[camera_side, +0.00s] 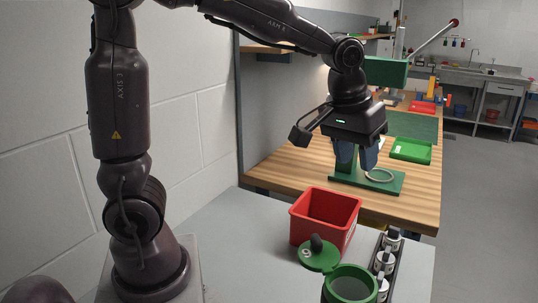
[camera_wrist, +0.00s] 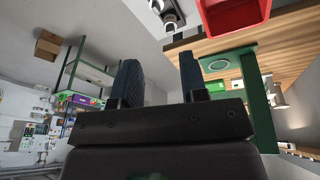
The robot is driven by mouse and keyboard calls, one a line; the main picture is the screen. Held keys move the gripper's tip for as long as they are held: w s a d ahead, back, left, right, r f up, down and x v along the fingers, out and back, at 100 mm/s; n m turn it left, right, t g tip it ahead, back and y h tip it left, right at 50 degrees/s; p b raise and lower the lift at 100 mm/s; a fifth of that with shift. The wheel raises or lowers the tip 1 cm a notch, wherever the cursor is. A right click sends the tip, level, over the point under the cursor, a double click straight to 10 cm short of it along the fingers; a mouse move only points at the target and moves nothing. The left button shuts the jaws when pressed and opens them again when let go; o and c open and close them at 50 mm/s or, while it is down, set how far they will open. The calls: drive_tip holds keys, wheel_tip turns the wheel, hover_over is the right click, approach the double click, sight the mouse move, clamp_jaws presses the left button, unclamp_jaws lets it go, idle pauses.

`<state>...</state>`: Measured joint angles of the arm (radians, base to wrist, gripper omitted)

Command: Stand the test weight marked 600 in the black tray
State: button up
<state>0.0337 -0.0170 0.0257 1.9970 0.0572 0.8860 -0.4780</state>
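My gripper (camera_side: 357,158) is open and empty, its blue fingers pointing down above the far wooden bench. In the wrist view the two fingers (camera_wrist: 158,85) stand apart with nothing between them. Several pale cylindrical test weights with dark knobs stand in a row at the front right, such as a far one (camera_side: 393,241) and a middle one (camera_side: 383,262). They appear to stand in a long black tray (camera_side: 398,262). Their markings are too small to read, so I cannot tell which is 600. Part of the row shows in the wrist view (camera_wrist: 167,14).
A red bin (camera_side: 313,228) stands left of the row. A green lid with a dark knob (camera_side: 318,254) lies before it, and an open green pot (camera_side: 350,284) is nearby. A green stand (camera_side: 370,182) with a ring is beneath my gripper. The grey tabletop's left part is clear.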

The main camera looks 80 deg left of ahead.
drive_tip(key=s+r+m+t, duration=0.1)
drive_tip(key=s+m, duration=0.4)
drive_tip(key=s, duration=1.1)
drive_tip(key=shift+d+r+t+h, duration=0.3)
drive_tip(key=shift+r+t, duration=0.1)
drive_tip(key=shift+t, duration=0.3)
